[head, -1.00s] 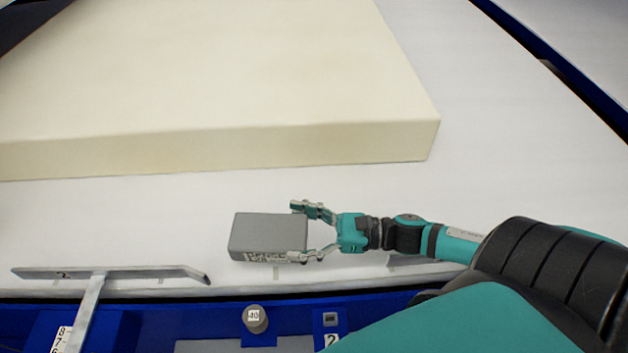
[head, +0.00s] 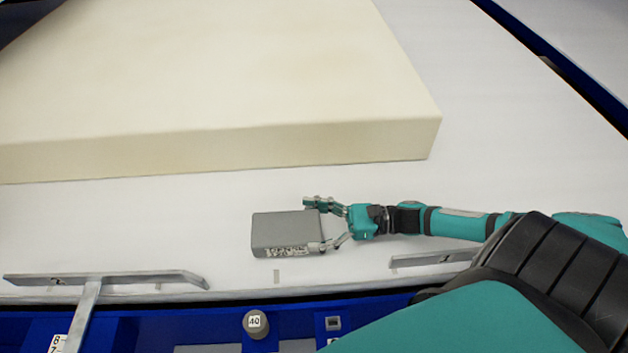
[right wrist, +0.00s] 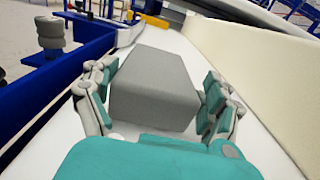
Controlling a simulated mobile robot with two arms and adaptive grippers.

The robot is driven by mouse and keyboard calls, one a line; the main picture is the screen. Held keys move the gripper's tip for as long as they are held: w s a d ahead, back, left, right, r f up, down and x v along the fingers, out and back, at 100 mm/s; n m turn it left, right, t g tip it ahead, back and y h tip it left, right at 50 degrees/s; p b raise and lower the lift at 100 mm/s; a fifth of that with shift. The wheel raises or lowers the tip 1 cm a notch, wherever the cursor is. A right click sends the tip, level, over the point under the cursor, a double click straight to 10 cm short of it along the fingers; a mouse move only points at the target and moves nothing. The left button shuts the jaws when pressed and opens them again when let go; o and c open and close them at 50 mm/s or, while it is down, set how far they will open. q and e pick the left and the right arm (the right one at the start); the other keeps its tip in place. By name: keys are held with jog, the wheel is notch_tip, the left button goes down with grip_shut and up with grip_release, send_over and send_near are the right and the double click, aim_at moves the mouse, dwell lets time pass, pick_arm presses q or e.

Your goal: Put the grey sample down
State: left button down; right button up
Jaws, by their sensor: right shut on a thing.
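The grey sample (head: 283,232) is a rectangular grey block with a printed label on its front side. It is over the white table, in front of the big cream foam slab. My right gripper (head: 317,225) is shut on its right end, one finger on the far side and one on the near side. In the right wrist view the grey sample (right wrist: 155,88) sits between the fingers of my right gripper (right wrist: 157,105). I cannot tell whether its underside touches the table. My left gripper is not in view.
The cream foam slab (head: 220,140) fills the back left of the white table (head: 510,150). A metal bar handle (head: 130,277) lies along the front edge at left. A grey knob marked 40 (head: 256,323) is on the blue front. The table's right side is clear.

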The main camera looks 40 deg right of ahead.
jog(key=shift+f, duration=0.3)
jog(key=shift+f, duration=0.2)
jog(key=o, duration=0.9)
jog(key=shift+c, duration=0.2)
